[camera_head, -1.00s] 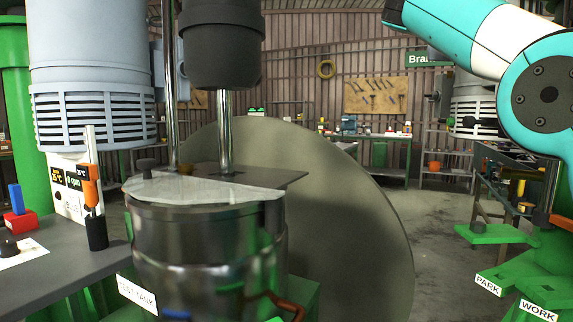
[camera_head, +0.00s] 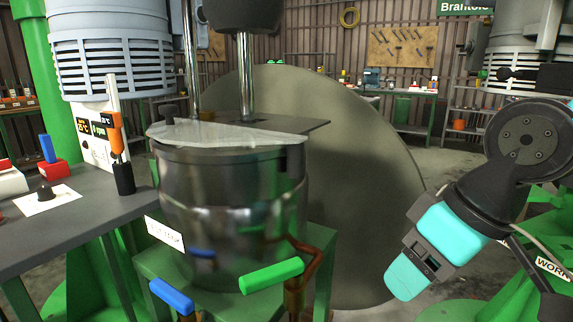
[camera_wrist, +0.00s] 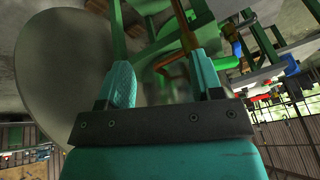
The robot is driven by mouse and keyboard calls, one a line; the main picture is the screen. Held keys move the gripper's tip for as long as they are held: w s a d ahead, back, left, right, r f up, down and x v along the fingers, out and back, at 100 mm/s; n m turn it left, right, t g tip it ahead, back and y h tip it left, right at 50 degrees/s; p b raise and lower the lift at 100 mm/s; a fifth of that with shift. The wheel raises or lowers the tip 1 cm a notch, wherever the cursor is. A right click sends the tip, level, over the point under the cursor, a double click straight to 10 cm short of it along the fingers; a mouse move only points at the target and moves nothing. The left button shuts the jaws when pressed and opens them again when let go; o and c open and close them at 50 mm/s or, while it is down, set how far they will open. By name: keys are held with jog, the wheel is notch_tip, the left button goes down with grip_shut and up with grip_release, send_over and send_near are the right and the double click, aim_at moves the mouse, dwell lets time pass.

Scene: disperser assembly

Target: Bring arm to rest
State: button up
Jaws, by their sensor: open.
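My arm folds down at the right of the head view, with its dark round joint uppermost. My gripper (camera_head: 405,278) hangs below it, teal and grey, pointing down and left. In the wrist view my gripper (camera_wrist: 165,82) shows two teal fingers spread apart, with nothing held between them. It is to the right of the metal test tank (camera_head: 225,215) and apart from it in the head view. The tank stands on a green stand (camera_head: 150,262), with a pale half cover on top and a shaft running down into it.
A large grey disc (camera_head: 350,190) stands behind the tank and left of my gripper. Green (camera_head: 270,276) and blue (camera_head: 170,297) handles stick out below the tank. A grey bench (camera_head: 85,220) with controls is at the left. Open floor lies towards the back shelves.

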jog(key=s+f+g, duration=0.2)
jog(key=s+f, duration=0.1)
jog(key=s, duration=0.5)
notch_tip(320, 180, up, 19)
jog(key=p, duration=1.9)
jog(key=shift+w+a, duration=0.2)
